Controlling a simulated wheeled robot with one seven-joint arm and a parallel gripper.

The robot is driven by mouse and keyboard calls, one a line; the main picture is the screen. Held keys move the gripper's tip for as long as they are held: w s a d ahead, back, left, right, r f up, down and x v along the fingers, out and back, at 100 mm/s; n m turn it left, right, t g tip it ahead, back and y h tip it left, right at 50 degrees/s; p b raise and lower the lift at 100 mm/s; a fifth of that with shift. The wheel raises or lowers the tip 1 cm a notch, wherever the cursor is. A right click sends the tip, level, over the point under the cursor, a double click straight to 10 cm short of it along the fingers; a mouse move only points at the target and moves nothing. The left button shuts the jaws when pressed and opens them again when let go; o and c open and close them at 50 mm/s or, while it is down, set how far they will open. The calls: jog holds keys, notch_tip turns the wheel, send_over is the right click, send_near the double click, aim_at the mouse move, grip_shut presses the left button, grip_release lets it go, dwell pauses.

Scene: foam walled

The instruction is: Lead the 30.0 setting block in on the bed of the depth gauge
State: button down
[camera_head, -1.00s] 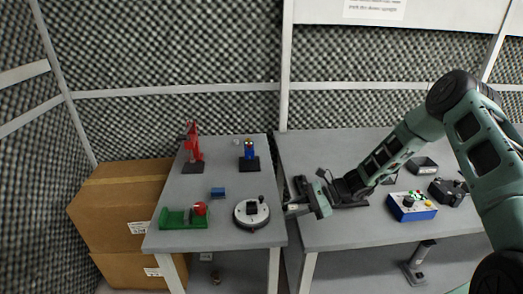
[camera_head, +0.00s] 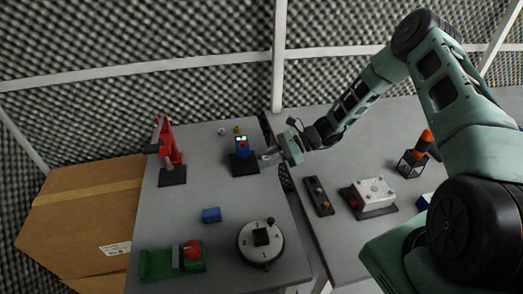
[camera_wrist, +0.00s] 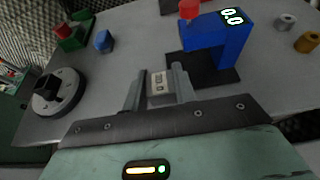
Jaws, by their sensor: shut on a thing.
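The depth gauge (camera_head: 242,147) is a blue upright on a black base (camera_head: 245,168) at the back of the left table. In the wrist view the blue gauge (camera_wrist: 218,42) shows 0.0 on its display and has a red part on its arm. Its dark bed (camera_wrist: 212,75) lies just beyond my fingertips. My gripper (camera_wrist: 158,88) is shut on a small light grey block (camera_wrist: 158,82) with dark markings too small to read surely. In the head view my gripper (camera_head: 270,157) is right of the gauge; the block is hard to make out there.
A round dial (camera_head: 260,242), a blue block (camera_head: 211,215), a green fixture (camera_head: 160,263) and a red stand (camera_head: 168,150) share the table. A grey nut (camera_wrist: 286,22) and a brass nut (camera_wrist: 307,42) lie beyond the gauge.

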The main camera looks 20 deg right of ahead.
aim_at(256, 167)
dwell(0.4)
jog(key=shift+w+a+f+b, duration=0.35)
jog(key=shift+w+f+b, duration=0.25)
jog(key=shift+f+b, duration=0.05)
jog(key=shift+w+a+f+b, duration=0.4)
jog(key=shift+w+f+b, duration=0.15)
jog(key=shift+f+b, duration=0.05)
jog(key=shift+w+a+f+b, duration=0.35)
jog(key=shift+w+f+b, duration=0.25)
jog(key=shift+f+b, duration=0.05)
jog(key=c, duration=1.1)
grip_release()
jog(key=shift+o, duration=0.2)
